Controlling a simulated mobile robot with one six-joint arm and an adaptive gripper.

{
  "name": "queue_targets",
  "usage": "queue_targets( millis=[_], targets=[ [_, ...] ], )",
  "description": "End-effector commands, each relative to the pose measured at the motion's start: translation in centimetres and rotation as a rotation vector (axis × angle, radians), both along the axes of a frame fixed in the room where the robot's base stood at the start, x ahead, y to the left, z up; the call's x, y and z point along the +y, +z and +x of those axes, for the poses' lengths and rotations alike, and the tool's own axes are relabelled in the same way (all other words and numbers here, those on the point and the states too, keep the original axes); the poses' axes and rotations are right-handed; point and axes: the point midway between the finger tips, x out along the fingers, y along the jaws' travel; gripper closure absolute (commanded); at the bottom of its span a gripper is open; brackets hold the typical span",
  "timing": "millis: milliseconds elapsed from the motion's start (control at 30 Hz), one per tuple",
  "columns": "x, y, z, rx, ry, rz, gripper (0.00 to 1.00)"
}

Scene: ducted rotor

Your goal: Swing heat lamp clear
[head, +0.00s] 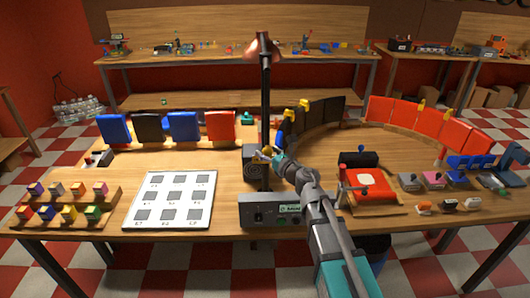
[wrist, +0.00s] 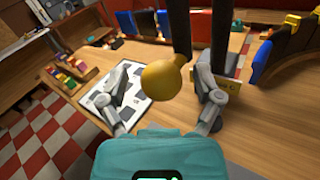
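The heat lamp has a copper shade (head: 262,50) on top of a tall black post (head: 265,110) at the middle of the workbench. A rounded yellow knob (wrist: 166,80) hangs at the end of a dark bar (wrist: 180,30) beside the post in the wrist view. My gripper (wrist: 162,68) is open, with one finger on each side of the knob. A clear gap shows at the left finger; the right finger is close to the knob, and I cannot tell if it touches. In the head view my gripper (head: 271,157) is at the post, its fingers partly hidden.
A control box (head: 272,213) stands at the bench's front edge. A white grid board (head: 172,201) and a wooden rack of coloured blocks (head: 66,210) lie left. Red and black panels (head: 392,110) curve around the right side, with a red-topped fixture (head: 368,184) inside.

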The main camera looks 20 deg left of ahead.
Motion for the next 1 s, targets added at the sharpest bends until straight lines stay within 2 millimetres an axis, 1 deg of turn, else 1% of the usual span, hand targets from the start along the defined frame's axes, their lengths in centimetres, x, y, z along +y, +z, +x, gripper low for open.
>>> queue_targets(
  millis=[267, 467, 667, 1000],
  targets=[
    [-0.1, 0.0, 0.0, 0.0, -0.001, 0.001, 0.16],
    [-0.8, 0.0, -0.6, 0.0, -0.002, 0.001, 0.16],
    [-2.6, 0.0, -2.1, 0.0, -0.003, 0.0, 0.16],
    [-7.0, 0.0, -5.7, 0.0, -0.002, 0.0, 0.16]
  ],
)
